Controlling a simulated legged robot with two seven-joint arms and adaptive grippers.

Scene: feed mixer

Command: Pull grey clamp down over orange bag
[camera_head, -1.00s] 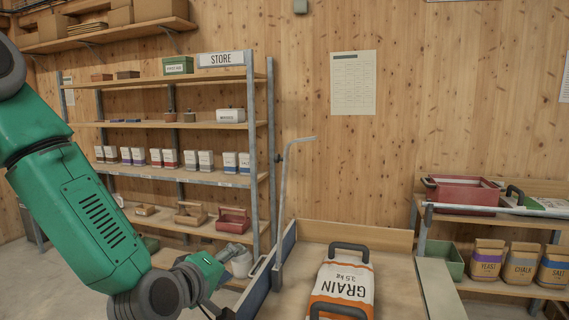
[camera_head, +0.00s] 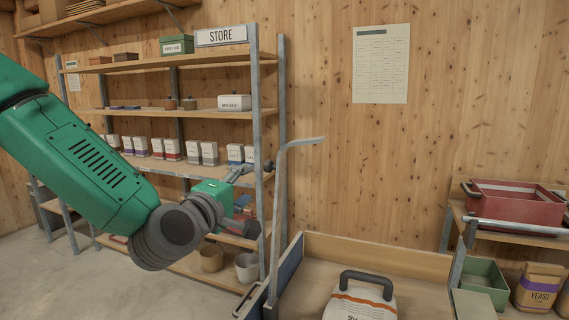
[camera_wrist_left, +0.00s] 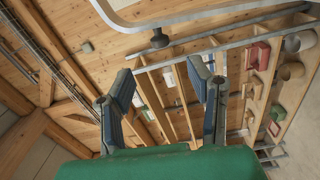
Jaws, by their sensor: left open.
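The grey clamp (camera_head: 279,215) is a thin upright metal bar with its top bent over to the right. It stands at the left edge of a wooden bin. The orange bag (camera_head: 358,307) is white with an orange stripe and a dark handle; it lies in the bin at the bottom of the head view, its lower part cut off. My left gripper (camera_head: 257,199) is open and empty, just left of the clamp's upright bar. In the left wrist view my gripper's fingers (camera_wrist_left: 160,72) are spread, and a pale grey bar, apparently the clamp (camera_wrist_left: 205,17), crosses beyond them. My right gripper is not in view.
A store shelf (camera_head: 150,114) with boxes and pots stands behind my left arm. The bin's wooden back wall (camera_head: 375,255) is behind the bag. A red crate (camera_head: 515,200) and a green box (camera_head: 486,280) stand at the right.

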